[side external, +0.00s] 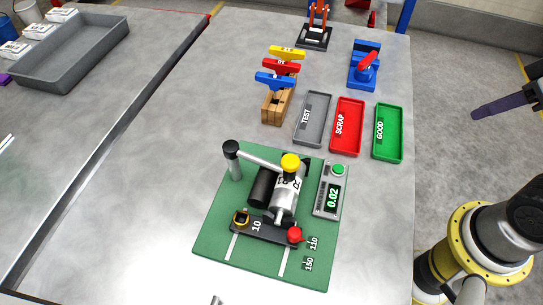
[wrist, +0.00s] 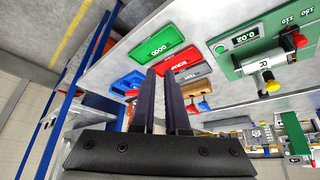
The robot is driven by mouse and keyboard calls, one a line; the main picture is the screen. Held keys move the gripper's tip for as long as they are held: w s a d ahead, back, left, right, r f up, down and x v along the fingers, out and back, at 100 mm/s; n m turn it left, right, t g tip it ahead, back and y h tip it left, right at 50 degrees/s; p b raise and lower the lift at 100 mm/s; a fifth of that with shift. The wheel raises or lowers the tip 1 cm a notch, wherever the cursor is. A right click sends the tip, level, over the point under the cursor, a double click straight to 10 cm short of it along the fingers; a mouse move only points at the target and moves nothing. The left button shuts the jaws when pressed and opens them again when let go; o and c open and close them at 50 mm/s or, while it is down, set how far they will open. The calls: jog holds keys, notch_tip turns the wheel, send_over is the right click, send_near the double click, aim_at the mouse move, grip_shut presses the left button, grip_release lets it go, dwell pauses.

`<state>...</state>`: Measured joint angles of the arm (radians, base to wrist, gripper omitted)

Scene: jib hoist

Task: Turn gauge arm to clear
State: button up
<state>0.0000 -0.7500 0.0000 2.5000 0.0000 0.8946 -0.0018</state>
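The gauge stands on a green base plate (side external: 215,240) in the side view. A pale arm (side external: 262,159) runs from a black-capped post (side external: 232,150) to a yellow knob (side external: 290,162) over a silver cylinder marked R (side external: 287,195). A dark bar marked 10 (side external: 257,226) with a red knob (side external: 295,235) lies in front, near the labels 110 and 150. The wrist view shows the green plate (wrist: 245,62) at upper right. My gripper (wrist: 162,72) looks open, with a narrow empty gap. It is off the table's right side, away from the gauge, with dark fingers (side external: 505,105).
A readout box showing 0.02 (side external: 331,190) adjoins the cylinder. Behind are TEST (side external: 313,118), SCRAP (side external: 347,126) and GOOD (side external: 388,132) trays, a wooden block (side external: 277,105) with coloured handles, and a blue stand with a red lever (side external: 366,68). The table's front right is bare.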

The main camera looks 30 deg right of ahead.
jog(key=o, duration=0.8)
jog(key=w+r+t, duration=0.1)
jog(key=w, duration=0.1)
jog(key=w+r+t, duration=0.2)
jog(key=w, duration=0.1)
jog(key=w+d+r+n+t, duration=0.1)
jog(key=w+r, duration=0.1)
jog(key=w, duration=0.1)
jog(key=shift+r+t+h, duration=0.25)
jog(key=shift+t+h, duration=0.05)
jog(key=shift+t, duration=0.1)
jog(key=shift+o, duration=0.2)
jog(key=w+a+r+n+t+y, duration=0.2)
jog(key=w+a+n+t+y, duration=0.3)
jog(key=w+a+n, duration=0.45)
jog(key=s+a+f+n+g+y, duration=0.3)
jog(key=s+a+f+g+y, duration=0.25)
jog(key=a+f+y, duration=0.5)
jog(key=m+g, duration=0.1)
jog(key=m, duration=0.1)
send_near(261, 159)
jog(key=w+a+r, duration=0.2)
jog(key=a, duration=0.6)
jog(key=shift+y, duration=0.35)
jog(key=shift+d+n, duration=0.1)
jog(key=shift+n, duration=0.15)
jog(key=shift+s, duration=0.1)
grip_shut()
